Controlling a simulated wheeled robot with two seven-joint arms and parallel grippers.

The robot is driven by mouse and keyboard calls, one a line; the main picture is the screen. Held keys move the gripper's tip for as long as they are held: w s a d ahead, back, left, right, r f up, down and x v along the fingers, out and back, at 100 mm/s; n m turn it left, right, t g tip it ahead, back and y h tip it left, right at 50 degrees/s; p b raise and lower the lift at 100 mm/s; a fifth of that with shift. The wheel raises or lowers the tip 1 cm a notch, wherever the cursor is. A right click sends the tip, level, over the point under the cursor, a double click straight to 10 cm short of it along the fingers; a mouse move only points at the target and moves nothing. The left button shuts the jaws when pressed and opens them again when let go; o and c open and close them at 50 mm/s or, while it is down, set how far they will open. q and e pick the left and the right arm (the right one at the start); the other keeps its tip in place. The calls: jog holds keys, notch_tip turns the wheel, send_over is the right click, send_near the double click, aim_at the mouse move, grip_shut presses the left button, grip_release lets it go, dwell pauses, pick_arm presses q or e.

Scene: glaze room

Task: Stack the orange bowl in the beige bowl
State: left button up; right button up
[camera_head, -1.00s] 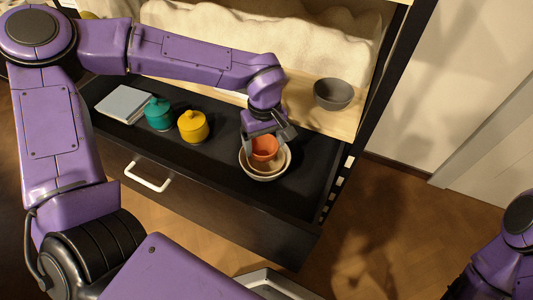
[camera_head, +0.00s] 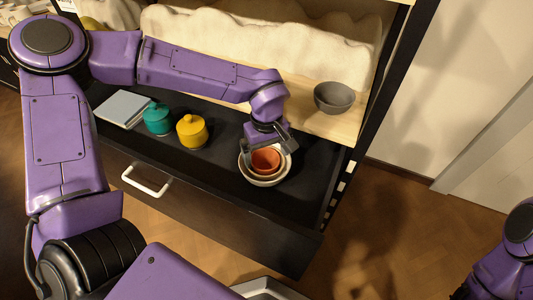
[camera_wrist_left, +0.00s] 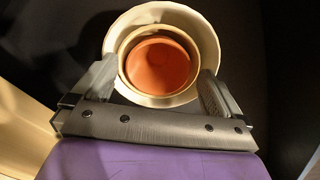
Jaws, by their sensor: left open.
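The orange bowl (camera_head: 265,160) sits low inside the beige bowl (camera_head: 265,175) on the black surface. In the left wrist view the orange bowl (camera_wrist_left: 158,64) is roughly centred within the beige bowl (camera_wrist_left: 162,29), which is nested in a larger cream bowl (camera_wrist_left: 116,35). My left gripper (camera_head: 268,145) is over the bowls; in the left wrist view its fingers (camera_wrist_left: 158,92) are spread wide on either side of the inner bowls. The jaws are open; whether a finger touches a rim is unclear. My right gripper is out of view; only part of the right arm shows.
A yellow lidded jar (camera_head: 192,131), a teal lidded jar (camera_head: 158,118) and a pale flat book-like item (camera_head: 122,108) stand to the left. A grey bowl (camera_head: 334,96) is on the wooden shelf behind. The black surface right of the bowls is clear.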

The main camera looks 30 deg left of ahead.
pick_arm(q)
notch_tip(320, 180, up, 11)
jog(key=p, duration=0.4)
jog(key=shift+r, duration=0.15)
